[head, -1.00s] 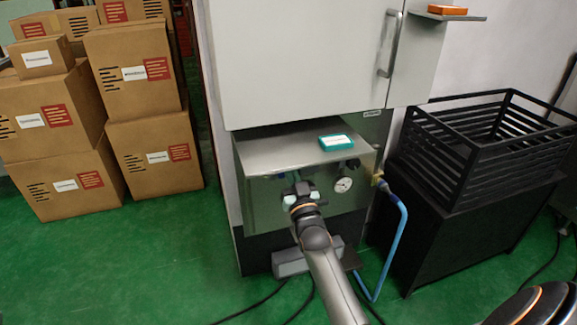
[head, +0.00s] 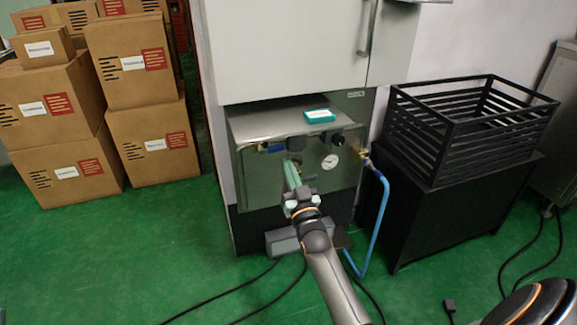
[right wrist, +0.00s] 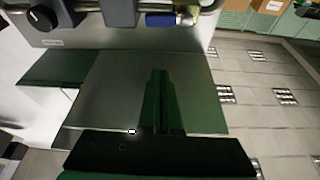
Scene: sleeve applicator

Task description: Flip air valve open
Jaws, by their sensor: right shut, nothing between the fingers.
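The steel box (head: 250,178) under the white cabinet has a front panel with a small valve with a blue handle (head: 276,148) at its upper left. The blue handle also shows at the top of the right wrist view (right wrist: 160,19), lying about level. My right gripper (head: 291,172) is in front of the panel, below and slightly right of the blue handle, and apart from it. Its pale green fingers are shut with nothing between them; in the right wrist view the fingers (right wrist: 159,85) lie together. My left gripper is not in view.
A blue hose (head: 381,215) hangs at the right, near a black crate (head: 470,120). Cartons (head: 150,135) stand left.

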